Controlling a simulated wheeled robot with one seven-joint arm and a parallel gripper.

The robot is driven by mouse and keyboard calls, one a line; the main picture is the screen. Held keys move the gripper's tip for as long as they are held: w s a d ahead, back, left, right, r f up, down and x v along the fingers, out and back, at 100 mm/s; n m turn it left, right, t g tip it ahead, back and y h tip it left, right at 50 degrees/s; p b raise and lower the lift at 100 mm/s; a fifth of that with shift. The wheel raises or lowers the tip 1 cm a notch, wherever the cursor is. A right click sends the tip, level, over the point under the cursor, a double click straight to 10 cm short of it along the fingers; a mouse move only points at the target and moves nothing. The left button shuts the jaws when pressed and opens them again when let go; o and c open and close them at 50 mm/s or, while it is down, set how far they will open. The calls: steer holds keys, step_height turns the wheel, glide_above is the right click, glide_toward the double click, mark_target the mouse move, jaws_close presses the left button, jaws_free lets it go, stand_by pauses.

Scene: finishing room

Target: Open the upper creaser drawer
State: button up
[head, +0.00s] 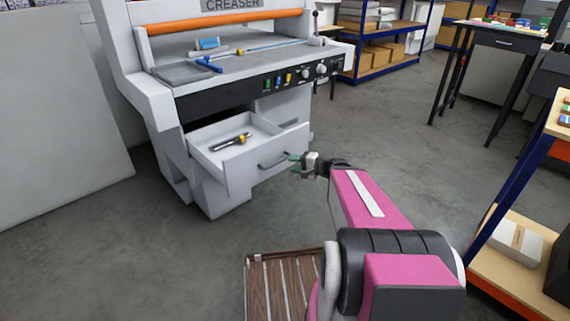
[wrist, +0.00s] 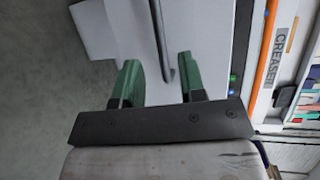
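The white creaser (head: 225,75) stands at the upper left in the head view. A dark bar handle (head: 275,160) is on the drawer front. My gripper (head: 297,158) is just right of the handle. In the wrist view my gripper (wrist: 157,80) is open, its green fingers apart. The handle (wrist: 161,45) shows between and beyond the fingers, with no clear contact. Whether another drawer lies below cannot be told.
A blue tool (head: 207,64) lies on the creaser's bed. A slatted wooden surface (head: 282,290) is at the bottom. A shelf (head: 535,205) with blue posts stands at the right. The grey floor (head: 390,125) between them is clear.

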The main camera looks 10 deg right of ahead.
steer(key=shift+v, duration=1.75)
